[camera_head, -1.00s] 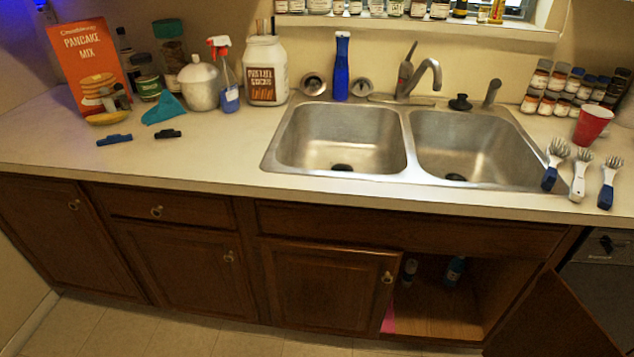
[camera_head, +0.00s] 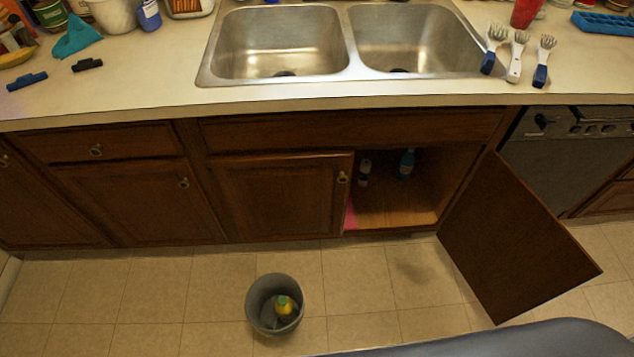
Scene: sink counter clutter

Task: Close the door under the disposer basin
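The brown cabinet door (camera_head: 515,240) under the right-hand basin stands wide open, swung out to the right over the floor. The open cabinet (camera_head: 395,210) shows a wooden floor with a few bottles standing inside. The right basin (camera_head: 405,38) of the double steel sink lies above the opening. The left under-sink door (camera_head: 275,197) is shut. Neither of my grippers shows in the head view.
A grey bucket (camera_head: 272,305) with something yellow and green inside stands on the tiled floor, left of the open door. A dishwasher (camera_head: 570,155) is right of the cabinet, partly behind the door. Three brushes (camera_head: 515,55) lie on the counter. Floor between bucket and door is clear.

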